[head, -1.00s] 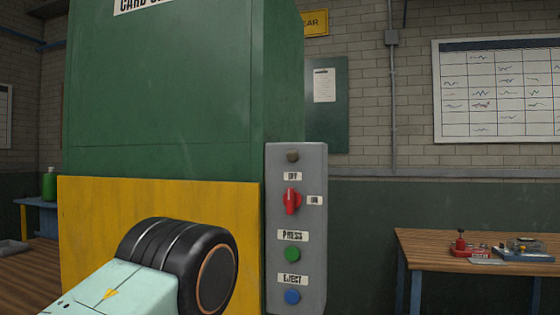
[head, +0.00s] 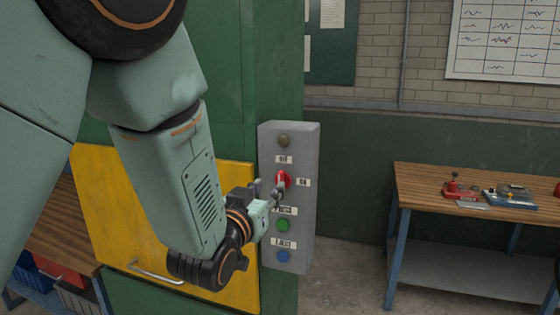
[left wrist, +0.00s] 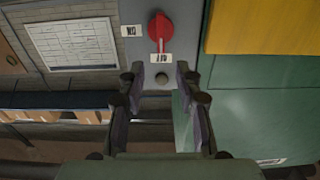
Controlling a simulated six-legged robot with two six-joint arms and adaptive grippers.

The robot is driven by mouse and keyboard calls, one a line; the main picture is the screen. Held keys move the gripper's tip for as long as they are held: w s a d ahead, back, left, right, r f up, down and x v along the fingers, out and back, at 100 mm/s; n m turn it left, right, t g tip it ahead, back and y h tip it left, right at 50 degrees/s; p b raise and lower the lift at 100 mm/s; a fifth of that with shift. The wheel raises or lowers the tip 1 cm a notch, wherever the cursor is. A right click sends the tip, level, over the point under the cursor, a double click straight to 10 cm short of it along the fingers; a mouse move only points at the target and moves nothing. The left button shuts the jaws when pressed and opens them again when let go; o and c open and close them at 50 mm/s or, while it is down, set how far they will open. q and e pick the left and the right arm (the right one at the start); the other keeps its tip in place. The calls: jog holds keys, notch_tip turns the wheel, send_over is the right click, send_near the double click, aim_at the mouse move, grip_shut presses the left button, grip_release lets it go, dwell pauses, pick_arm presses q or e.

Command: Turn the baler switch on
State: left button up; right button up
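The baler switch is a red rotary knob (head: 285,178) on the grey control box (head: 288,140). In the left wrist view, turned upside down, the knob (left wrist: 161,27) has its pale mark toward the OFF label (left wrist: 161,57), with the ON label (left wrist: 130,31) at its side. My left gripper (head: 274,192) is just in front of the box, close to the knob. In the left wrist view its fingers (left wrist: 159,80) are apart with nothing between them, and the knob lies above the fingertips, uncovered. Contact cannot be told. My right gripper is not in view.
A green button (head: 283,225) and a blue button (head: 283,256) sit below the knob. The green baler with a yellow door (head: 100,205) stands left of the box. A wooden workbench (head: 430,185) with small tools is at the right. Floor between is clear.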

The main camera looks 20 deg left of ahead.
aim_at(279, 175)
pick_arm(q)
jog(key=w+p, duration=0.1)
jog(key=w, duration=0.6)
jog(key=shift+w+a+p, duration=0.1)
jog(key=shift+p, duration=0.25)
jog(key=shift+w+d+r, duration=0.2)
jog(key=shift+w+d, duration=0.05)
jog(key=shift+d, duration=0.15)
jog(key=shift+w+a+f, duration=0.15)
jog(key=shift+a, duration=0.25)
jog(key=shift+c, duration=0.3)
jog(key=shift+d, duration=0.3)
jog(key=c, duration=0.6)
jog(key=shift+a, duration=0.15)
grip_shut()
